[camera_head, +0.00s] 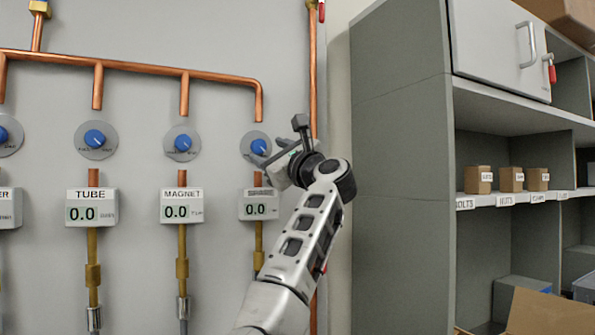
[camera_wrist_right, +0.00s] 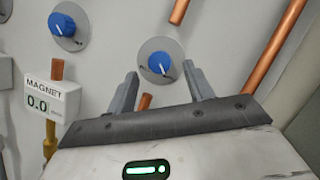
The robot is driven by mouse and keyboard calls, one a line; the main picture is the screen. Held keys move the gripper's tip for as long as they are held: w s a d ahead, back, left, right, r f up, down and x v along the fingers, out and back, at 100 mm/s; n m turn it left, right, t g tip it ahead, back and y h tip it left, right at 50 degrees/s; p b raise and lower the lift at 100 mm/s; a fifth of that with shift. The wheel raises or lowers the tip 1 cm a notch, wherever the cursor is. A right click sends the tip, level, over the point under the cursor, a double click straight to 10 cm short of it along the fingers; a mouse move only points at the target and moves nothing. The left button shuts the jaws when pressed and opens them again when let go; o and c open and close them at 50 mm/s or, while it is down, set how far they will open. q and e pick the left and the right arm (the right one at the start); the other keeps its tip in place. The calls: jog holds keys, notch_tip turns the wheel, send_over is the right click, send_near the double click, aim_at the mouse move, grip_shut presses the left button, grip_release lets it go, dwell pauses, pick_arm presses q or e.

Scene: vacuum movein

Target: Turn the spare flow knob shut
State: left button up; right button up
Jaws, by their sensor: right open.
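The rightmost blue flow knob (camera_head: 259,146) sits on a round grey plate on the wall, above the rightmost meter (camera_head: 259,205), which reads 0.0. Its label is too small to read. My right gripper (camera_head: 279,142) is in front of and just right of this knob. In the right wrist view the knob (camera_wrist_right: 158,63) shows between and beyond the two open fingertips (camera_wrist_right: 160,74), with its white mark toward the lower right. The fingers look empty and apart from the knob. My left gripper is not in view.
Other blue knobs (camera_head: 183,143) stand to the left above the MAGNET meter (camera_head: 182,206) and TUBE meter (camera_head: 92,207). A vertical copper pipe (camera_head: 313,70) runs close right of my gripper. A grey shelf unit (camera_head: 400,180) with small boxes stands at right.

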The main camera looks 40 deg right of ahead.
pick_arm(q)
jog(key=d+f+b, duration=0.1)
jog(key=b, duration=0.3)
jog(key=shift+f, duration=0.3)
pick_arm(e)
jog(key=v, duration=1.3)
jog(key=shift+s, duration=0.1)
